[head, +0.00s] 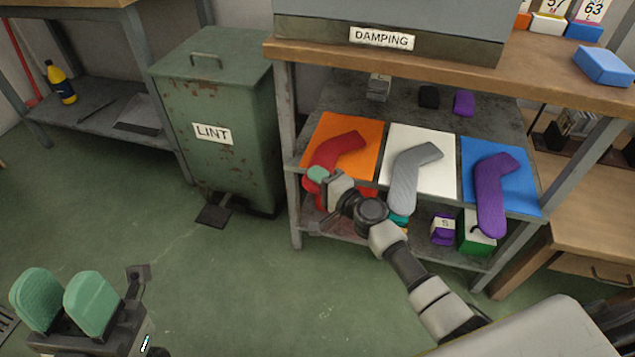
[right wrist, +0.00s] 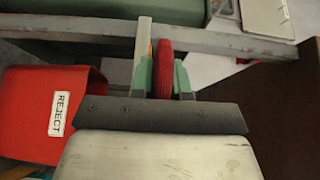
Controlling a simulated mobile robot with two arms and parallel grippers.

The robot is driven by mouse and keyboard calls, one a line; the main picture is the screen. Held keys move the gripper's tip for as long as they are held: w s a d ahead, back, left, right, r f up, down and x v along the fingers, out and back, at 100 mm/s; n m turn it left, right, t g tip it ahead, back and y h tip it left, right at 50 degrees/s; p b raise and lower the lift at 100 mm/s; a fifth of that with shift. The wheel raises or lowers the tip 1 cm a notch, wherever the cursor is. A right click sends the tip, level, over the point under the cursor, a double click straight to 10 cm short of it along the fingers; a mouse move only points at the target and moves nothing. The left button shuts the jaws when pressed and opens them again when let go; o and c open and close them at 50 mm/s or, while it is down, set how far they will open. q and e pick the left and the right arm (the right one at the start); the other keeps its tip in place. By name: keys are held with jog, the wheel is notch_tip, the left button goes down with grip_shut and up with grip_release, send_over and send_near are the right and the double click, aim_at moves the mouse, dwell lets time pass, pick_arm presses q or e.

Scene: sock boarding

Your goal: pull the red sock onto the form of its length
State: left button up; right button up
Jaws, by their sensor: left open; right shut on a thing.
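The red sock (head: 338,150) lies bent over the orange mat (head: 315,138) on the middle shelf. My right gripper (head: 318,176) is at its lower left end. In the right wrist view the red sock (right wrist: 164,68) sits between the green fingers of my right gripper (right wrist: 163,80), which is shut on it. My right wrist hides part of the sock in the head view. My left gripper (head: 66,298) is open and empty above the floor at lower left, far from the sock. I cannot make out a form for the sock in these views.
A grey sock (head: 412,168) on a white mat (head: 440,178) and a purple sock (head: 491,195) on a blue mat (head: 525,195) lie to the right. The LINT bin (head: 240,165) stands left of the shelf. A red REJECT bin (right wrist: 35,125) shows in the right wrist view.

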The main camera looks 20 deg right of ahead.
jog(key=shift+f, duration=0.3)
jog(key=o, duration=0.7)
jog(key=shift+r, duration=0.15)
